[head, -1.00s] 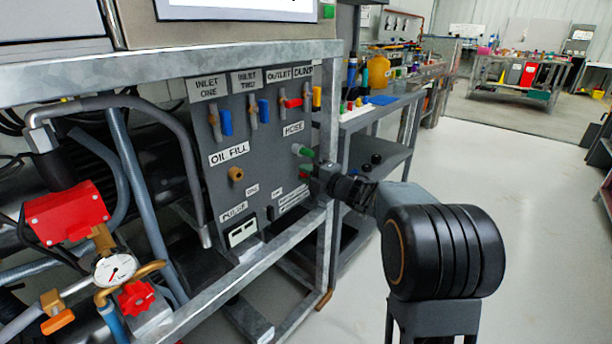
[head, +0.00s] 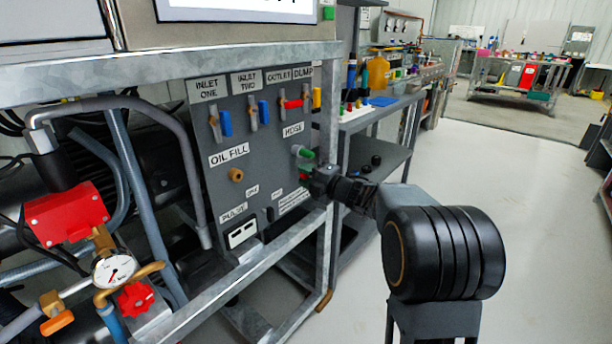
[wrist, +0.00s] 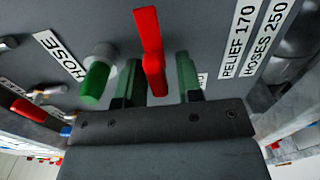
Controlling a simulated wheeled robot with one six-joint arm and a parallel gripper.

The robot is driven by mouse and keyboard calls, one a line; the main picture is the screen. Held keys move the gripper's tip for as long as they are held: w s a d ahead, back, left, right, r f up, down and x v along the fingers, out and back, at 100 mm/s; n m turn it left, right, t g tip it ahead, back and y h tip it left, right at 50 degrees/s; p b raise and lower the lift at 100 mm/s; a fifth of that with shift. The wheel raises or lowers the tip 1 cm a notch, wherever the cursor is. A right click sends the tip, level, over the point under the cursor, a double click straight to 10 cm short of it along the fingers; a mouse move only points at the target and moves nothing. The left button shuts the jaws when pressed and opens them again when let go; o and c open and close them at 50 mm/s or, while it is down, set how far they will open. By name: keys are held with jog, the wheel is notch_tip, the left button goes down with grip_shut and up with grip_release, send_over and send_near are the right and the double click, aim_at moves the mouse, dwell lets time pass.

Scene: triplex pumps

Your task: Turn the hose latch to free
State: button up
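Below the HOSE label, the grey panel carries a grey round fitting with a green handle (head: 304,152); the green handle is at the left in the wrist view (wrist: 96,82). A red lever (wrist: 151,52) stands beside it, and only a little of it shows in the head view. I cannot tell for certain which of the two is the hose latch. My gripper (wrist: 160,80) is open, with its green-padded fingers on either side of the red lever's lower end. A gap shows at the right finger; contact at the left is unclear. The gripper is close to the panel (head: 264,185).
Coloured valve levers line the panel's top, including a red outlet lever (head: 290,103). A galvanized frame post (head: 327,110) stands close beside my gripper. A red valve wheel (head: 136,298) and gauge (head: 115,268) are at lower left. Open floor (head: 530,200) lies to the right.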

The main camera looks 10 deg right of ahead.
jog(key=shift+o, duration=0.6)
jog(key=shift+r, duration=0.1)
jog(key=shift+s+d, duration=0.25)
jog(key=p+v, duration=0.4)
jog(key=v, duration=0.9)
jog(key=shift+s, duration=0.15)
